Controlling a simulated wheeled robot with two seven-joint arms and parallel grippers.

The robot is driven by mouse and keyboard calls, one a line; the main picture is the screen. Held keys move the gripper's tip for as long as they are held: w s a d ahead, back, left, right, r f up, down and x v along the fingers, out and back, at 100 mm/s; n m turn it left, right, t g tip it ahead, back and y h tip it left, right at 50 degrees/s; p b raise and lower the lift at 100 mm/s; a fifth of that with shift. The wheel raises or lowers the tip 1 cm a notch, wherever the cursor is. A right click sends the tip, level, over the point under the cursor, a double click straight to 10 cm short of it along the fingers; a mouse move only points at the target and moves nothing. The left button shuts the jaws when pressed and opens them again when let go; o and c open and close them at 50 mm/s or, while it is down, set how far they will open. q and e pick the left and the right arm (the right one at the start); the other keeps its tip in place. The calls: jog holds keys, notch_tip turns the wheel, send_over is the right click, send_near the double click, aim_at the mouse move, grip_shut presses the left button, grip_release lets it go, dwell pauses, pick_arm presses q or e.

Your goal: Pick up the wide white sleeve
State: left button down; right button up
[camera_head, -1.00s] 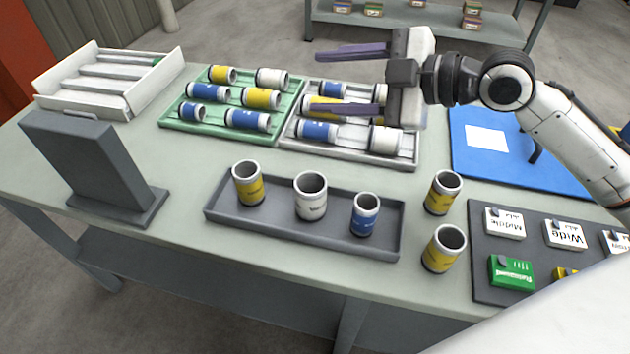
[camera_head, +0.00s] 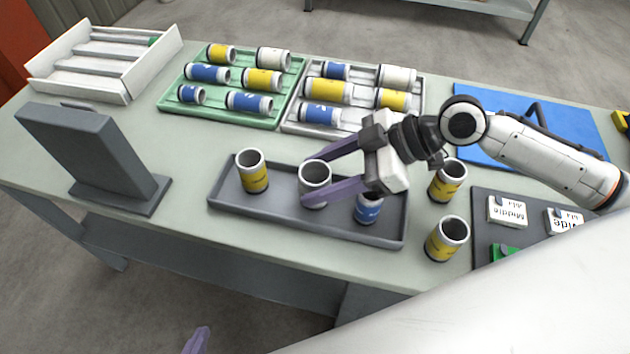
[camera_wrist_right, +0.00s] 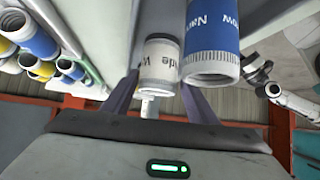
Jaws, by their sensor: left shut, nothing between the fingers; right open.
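The wide white sleeve (camera_head: 314,186) stands upright in the middle of the dark grey tray (camera_head: 225,201), between a yellow sleeve (camera_head: 252,173) and a blue sleeve (camera_head: 368,209). My right gripper (camera_head: 308,181) is open, one finger on each side of the white sleeve. In the right wrist view the white sleeve (camera_wrist_right: 160,62), lettered "Wide", shows between the fingers, beside the blue "Narrow" sleeve (camera_wrist_right: 212,40). I cannot tell whether the fingers touch it. My left gripper (camera_head: 198,341) shows only as a purple fingertip at the bottom edge; it is shut and empty.
Two yellow sleeves (camera_head: 447,181) (camera_head: 446,239) stand right of the tray. A green rack (camera_head: 172,104) and a light grey rack (camera_head: 289,127) of lying sleeves are behind. A dark stand (camera_head: 85,150) and a white box (camera_head: 130,85) are at left, labelled blocks (camera_head: 507,211) at right.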

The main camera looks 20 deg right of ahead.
jog(key=shift+p+x, duration=0.3)
jog(key=shift+x, duration=2.4)
jog(key=shift+d+f, duration=0.2)
jog(key=shift+d, duration=0.05)
jog(key=c, duration=1)
jog(key=shift+w+r, duration=0.1)
jog(key=shift+c, duration=0.8)
